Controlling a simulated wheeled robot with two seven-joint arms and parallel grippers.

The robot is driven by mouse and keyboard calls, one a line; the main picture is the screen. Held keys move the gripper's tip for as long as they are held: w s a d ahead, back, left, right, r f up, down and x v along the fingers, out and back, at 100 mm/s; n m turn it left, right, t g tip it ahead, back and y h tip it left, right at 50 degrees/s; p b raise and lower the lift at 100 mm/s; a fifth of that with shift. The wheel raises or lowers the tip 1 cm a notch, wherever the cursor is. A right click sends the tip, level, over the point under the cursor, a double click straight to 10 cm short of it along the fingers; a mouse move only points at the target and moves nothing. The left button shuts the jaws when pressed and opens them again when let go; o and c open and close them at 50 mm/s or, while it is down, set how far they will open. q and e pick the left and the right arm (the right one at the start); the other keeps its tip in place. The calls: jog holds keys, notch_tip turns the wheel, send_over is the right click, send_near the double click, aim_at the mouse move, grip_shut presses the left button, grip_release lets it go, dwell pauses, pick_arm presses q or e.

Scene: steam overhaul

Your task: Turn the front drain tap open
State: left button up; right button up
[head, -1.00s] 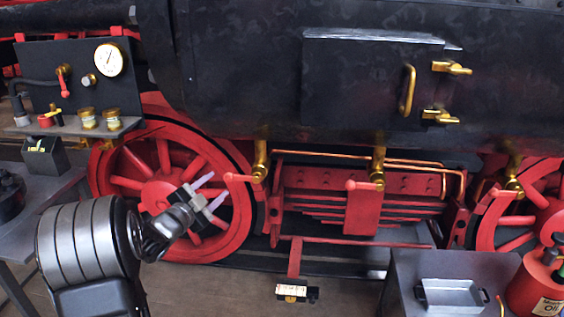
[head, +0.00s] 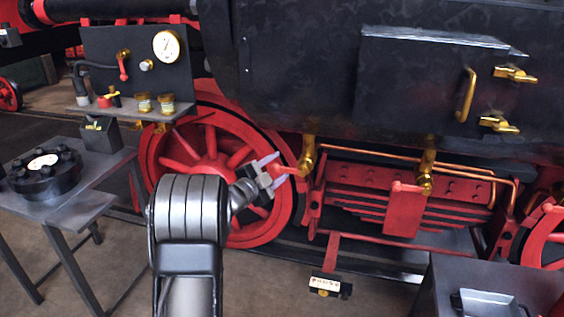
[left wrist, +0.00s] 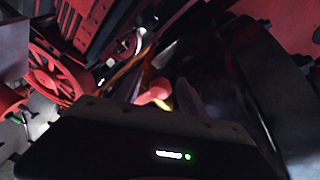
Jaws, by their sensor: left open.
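A brass drain tap (head: 307,158) with a red lever hangs under the black boiler side, just right of the left red wheel. My left gripper (head: 275,168) is open, with its fingers at the red end of that lever (head: 290,170). In the left wrist view, the red lever's round end (left wrist: 155,96) shows between the two fingers (left wrist: 158,92); I cannot tell if they touch it. A second brass tap (head: 427,170) with a red lever is further right. My right gripper is not in view.
A spoked red wheel (head: 210,158) stands behind my left gripper. A panel with a gauge (head: 167,46) and a shelf of jars is at upper left. A table (head: 60,205) holds a black round part. A grey table (head: 490,280) with a tray is at lower right.

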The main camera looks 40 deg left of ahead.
pick_arm(q)
jog(key=shift+w, duration=1)
jog(key=shift+c, duration=0.2)
jog(key=shift+r, duration=0.1)
grip_shut()
